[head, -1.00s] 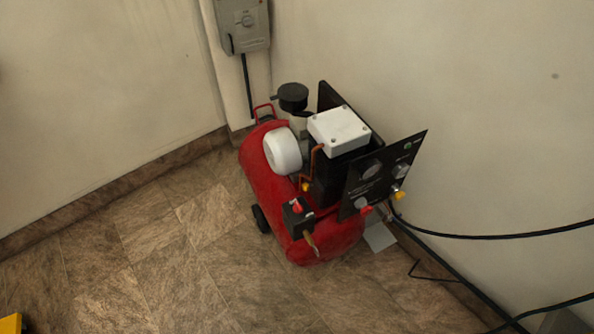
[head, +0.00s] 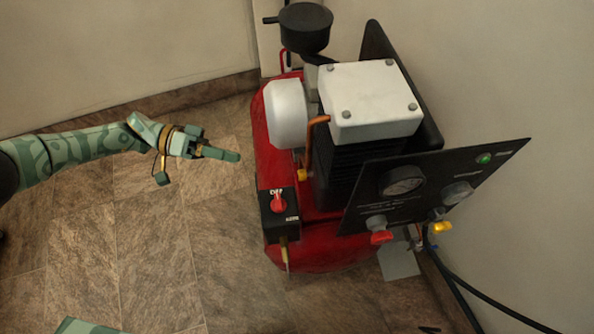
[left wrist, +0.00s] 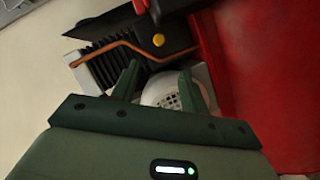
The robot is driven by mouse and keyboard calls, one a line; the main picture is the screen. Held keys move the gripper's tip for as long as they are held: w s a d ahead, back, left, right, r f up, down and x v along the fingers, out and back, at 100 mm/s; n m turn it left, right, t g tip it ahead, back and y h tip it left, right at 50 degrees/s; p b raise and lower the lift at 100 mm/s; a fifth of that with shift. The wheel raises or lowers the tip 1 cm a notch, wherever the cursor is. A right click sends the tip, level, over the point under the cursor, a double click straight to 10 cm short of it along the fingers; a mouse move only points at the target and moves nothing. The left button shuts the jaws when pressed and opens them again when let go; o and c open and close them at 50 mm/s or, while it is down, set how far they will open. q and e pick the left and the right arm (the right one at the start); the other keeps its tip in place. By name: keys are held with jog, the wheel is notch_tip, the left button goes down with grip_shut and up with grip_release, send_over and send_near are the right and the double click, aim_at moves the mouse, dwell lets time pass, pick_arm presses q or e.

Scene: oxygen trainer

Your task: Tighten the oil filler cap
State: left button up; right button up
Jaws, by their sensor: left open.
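The small yellow cap (head: 302,174), which looks like the oil filler cap, sits low on the compressor pump, below the copper pipe. It also shows in the left wrist view (left wrist: 158,40), beyond my fingertips. I cannot tell how tightly it is seated. My left gripper (head: 226,154) is open and empty, left of the red compressor tank (head: 325,243) and apart from the cap. In the left wrist view the two fingers (left wrist: 158,76) stand spread, with a white perforated round part behind them. My right gripper is not in view.
A black switch box with a red knob (head: 278,203) is in front. The black gauge panel (head: 430,185) stands right. Floor left of the tank is clear; walls are behind.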

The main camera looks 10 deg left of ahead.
pick_arm(q)
jog(key=b, duration=0.1)
send_near(302, 175)
jog(key=f, duration=0.2)
jog(key=b+x, duration=0.2)
jog(key=x, duration=0.6)
jog(key=shift+w+d+r, duration=0.25)
jog(key=shift+w+r, duration=0.1)
jog(key=shift+r, duration=0.05)
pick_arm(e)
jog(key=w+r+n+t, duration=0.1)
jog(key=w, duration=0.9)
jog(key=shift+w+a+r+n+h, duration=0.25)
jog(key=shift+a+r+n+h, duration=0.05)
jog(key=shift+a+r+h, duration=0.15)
pick_arm(q)
grip_shut()
